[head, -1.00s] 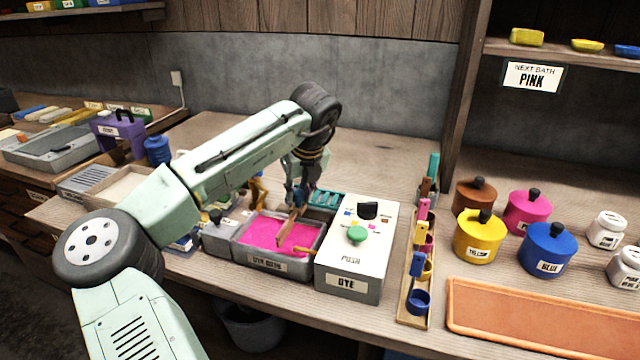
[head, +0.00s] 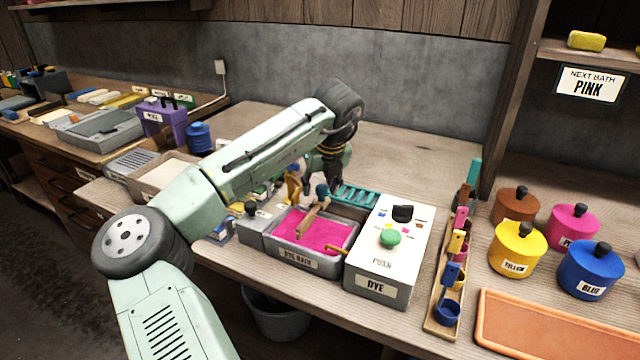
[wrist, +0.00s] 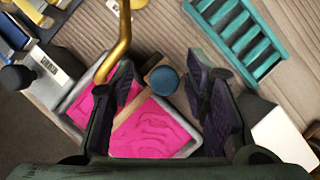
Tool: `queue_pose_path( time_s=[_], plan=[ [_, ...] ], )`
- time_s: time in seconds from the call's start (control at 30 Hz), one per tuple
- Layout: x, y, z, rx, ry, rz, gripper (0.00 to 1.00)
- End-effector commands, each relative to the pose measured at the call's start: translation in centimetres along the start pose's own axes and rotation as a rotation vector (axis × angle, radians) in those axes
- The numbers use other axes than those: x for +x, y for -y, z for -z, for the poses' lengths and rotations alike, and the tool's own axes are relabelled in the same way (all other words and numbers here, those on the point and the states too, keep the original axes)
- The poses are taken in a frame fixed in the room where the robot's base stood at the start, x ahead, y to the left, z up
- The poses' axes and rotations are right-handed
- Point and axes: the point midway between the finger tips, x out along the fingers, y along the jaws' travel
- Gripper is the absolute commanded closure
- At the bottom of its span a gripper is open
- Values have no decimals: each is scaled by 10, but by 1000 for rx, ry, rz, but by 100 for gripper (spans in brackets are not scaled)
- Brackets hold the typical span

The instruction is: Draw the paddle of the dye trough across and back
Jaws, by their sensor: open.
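The dye trough (head: 352,240) is a grey box of pink liquid, labelled as a dye bath, on the bench. Its wooden paddle (head: 312,218) lies slanted across the pink, with a dark blue round knob (head: 322,190) at its upper end. In the wrist view the knob (wrist: 163,80) sits between the spread dark fingers of my gripper (wrist: 160,85), with visible gaps on both sides. My gripper is open and holds nothing.
A white dye box (head: 382,262) with a green button stands right of the trough. A teal rack (head: 356,196) lies behind. A bent brass pipe (wrist: 120,35) passes close to the left finger. Coloured pots, including a yellow one (head: 516,250), stand at the right.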

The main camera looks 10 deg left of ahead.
Motion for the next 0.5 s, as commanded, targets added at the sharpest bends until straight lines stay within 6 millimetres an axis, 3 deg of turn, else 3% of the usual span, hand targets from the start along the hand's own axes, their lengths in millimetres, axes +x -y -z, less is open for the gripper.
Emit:
queue_pose_path(
  time_s=[0.27,0.5],
  plan=[
    [-15,1,0,1,1,1,58],
    [-65,0,0,1,1,2,58]
  ],
)
